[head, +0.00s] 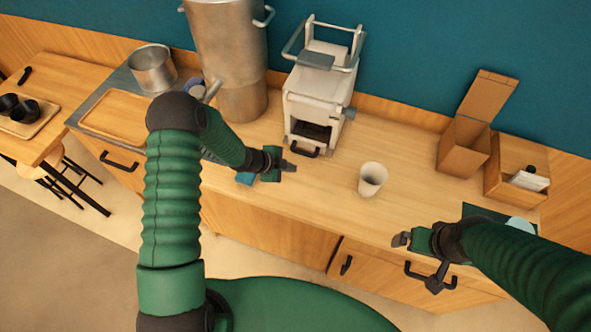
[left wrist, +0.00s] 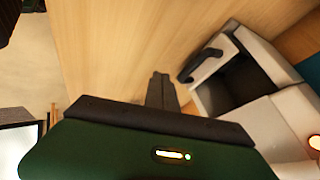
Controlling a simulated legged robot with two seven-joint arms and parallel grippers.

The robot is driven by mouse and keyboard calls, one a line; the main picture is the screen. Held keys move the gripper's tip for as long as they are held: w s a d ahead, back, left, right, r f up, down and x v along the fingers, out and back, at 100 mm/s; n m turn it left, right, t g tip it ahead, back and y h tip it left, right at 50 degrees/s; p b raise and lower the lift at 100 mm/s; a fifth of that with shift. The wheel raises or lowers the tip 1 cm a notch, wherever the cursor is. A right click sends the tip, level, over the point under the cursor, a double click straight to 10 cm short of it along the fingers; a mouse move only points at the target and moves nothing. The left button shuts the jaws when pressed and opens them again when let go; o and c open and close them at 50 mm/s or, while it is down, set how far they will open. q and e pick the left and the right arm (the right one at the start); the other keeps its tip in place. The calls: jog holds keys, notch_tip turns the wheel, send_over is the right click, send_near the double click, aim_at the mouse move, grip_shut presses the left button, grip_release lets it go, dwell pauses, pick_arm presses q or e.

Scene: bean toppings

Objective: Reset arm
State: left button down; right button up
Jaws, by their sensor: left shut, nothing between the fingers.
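My left gripper (head: 288,165) is shut and empty above the counter, in front of and left of the white machine (head: 321,85). In the left wrist view its closed fingers (left wrist: 161,88) point over bare wood, beside the machine's black handle (left wrist: 201,65). My right gripper (head: 401,240) hangs over the counter's front edge at the right; its fingers look close together, but I cannot tell whether they are open or shut. Nothing shows in it.
A white cup (head: 372,179) stands on the counter between my grippers. A large metal pot (head: 232,60) and a smaller pot (head: 152,70) stand at the back left. Wooden boxes (head: 463,146) stand at the back right. The counter's middle (head: 330,200) is clear.

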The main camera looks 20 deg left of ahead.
pick_arm(q)
jog(key=s+a+r+n+y+b, duration=0.4)
jog(key=s+a+r+n+y, duration=0.1)
jog(key=r+n, duration=0.25)
jog(key=s+d+r+n+g+b, duration=0.1)
jog(key=s+n, duration=0.3)
jog(key=s, duration=0.4)
jog(key=s+d+r+n+g+b, duration=0.2)
jog(key=s+d+n, duration=0.2)
jog(key=s, duration=0.4)
jog(key=shift+d+n+g, duration=0.25)
jog(key=shift+n+g, duration=0.05)
jog(key=shift+n, duration=0.35)
pick_arm(e)
jog(key=s+d+x, duration=0.1)
jog(key=x, duration=0.7)
jog(key=shift+f, duration=0.15)
